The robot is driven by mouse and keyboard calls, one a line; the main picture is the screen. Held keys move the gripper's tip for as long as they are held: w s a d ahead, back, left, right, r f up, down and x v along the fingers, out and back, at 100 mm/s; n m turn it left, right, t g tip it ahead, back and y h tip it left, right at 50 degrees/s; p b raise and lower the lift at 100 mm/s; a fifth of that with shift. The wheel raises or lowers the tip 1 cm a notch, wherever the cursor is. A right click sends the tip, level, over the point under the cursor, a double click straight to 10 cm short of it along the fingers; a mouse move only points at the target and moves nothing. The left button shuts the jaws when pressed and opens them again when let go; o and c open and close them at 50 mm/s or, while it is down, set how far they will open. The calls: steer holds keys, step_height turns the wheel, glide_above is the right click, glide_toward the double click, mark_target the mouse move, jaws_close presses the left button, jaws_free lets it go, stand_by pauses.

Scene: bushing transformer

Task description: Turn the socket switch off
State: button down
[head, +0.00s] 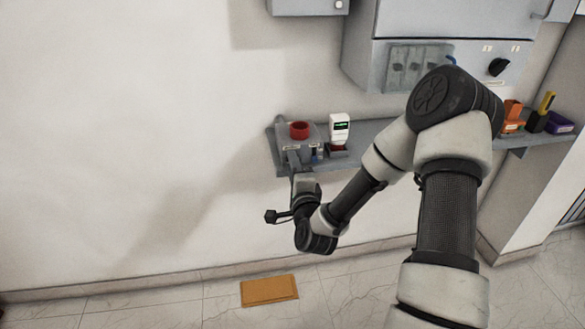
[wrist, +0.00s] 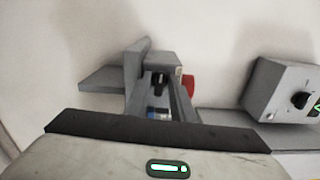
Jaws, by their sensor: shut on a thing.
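The grey socket box (head: 313,142) with a round red socket (head: 299,130) on top sits at the left end of the wall shelf. In the wrist view the box (wrist: 152,62) is beyond my fingers, with the red socket (wrist: 188,84) at its right. A small dark switch (wrist: 158,79) shows on the box's near face, between my fingertips. My gripper (head: 292,158) is at the box's front left, against it. It also shows in the wrist view (wrist: 158,92), shut on the switch. The fingers partly cover the switch, so its setting cannot be read.
Orange, yellow and purple items lie at the shelf's right end. A grey cabinet (head: 450,22) with a black knob (head: 498,67) hangs above. The wall at left is clear.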

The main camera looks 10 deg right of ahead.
steer(key=shift+d+n, duration=0.1)
steer(key=shift+n, duration=0.4)
steer(key=c, duration=1.8)
jaws_free()
steer(key=shift+s, duration=0.1)
steer(key=s+p, duration=1)
steer(key=s, duration=0.7)
steer(key=shift+s, duration=0.15)
